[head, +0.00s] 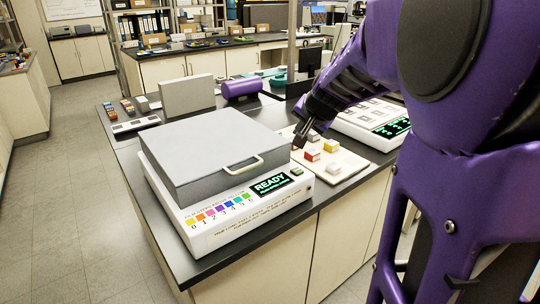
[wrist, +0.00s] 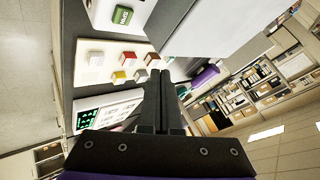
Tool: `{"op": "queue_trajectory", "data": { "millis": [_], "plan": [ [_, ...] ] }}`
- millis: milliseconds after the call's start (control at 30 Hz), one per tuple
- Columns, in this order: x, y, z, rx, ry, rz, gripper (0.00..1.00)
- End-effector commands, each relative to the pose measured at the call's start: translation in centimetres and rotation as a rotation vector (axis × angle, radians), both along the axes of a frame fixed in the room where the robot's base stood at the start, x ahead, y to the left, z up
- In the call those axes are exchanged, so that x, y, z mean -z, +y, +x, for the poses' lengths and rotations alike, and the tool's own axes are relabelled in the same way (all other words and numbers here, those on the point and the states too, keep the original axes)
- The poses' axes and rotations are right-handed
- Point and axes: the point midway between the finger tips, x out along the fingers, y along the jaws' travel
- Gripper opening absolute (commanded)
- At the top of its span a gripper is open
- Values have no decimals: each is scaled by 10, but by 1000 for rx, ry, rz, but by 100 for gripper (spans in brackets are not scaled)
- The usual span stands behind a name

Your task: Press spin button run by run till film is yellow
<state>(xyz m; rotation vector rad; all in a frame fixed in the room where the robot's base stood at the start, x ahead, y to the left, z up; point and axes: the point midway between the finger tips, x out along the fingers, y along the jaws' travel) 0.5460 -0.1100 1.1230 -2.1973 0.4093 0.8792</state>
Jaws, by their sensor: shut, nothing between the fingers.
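The white machine (head: 240,228) stands on the near bench with its grey lid (head: 200,150) down. Its front panel has a numbered row of colour patches (head: 220,211) and a display (head: 271,185) reading READY, with a smaller line I cannot read. The green spin button (head: 296,172) is right of the display; it also shows in the wrist view (wrist: 122,15). My gripper (head: 299,140) is shut and empty, above the bench by the lid's right side, apart from the button. Its fingertips show in the wrist view (wrist: 157,76). The film is not visible.
A pale tray (head: 350,165) right of the machine holds several small blocks, including a red one (head: 312,155) and a yellow-sided one (head: 331,146). A second white instrument (head: 365,118) with a green-text display stands behind it. A purple cylinder (head: 241,89) lies at the back.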

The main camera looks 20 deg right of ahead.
Motion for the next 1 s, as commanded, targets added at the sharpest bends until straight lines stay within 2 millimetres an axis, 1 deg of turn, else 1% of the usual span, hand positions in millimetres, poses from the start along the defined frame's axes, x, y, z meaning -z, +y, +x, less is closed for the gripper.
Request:
{"op": "queue_trajectory", "data": {
  "millis": [133,233,500,633,800,1000],
  "plan": [
    [4,0,0,-1,0,-1,0],
    [13,0,0,0,1,-1,0],
    [52,-1,0,1,0,-1,0],
    [69,-1,0,1,-1,-2,0],
    [81,-1,0,1,1,0,0],
    [88,0,0,0,0,-2,0]
  ]
}}
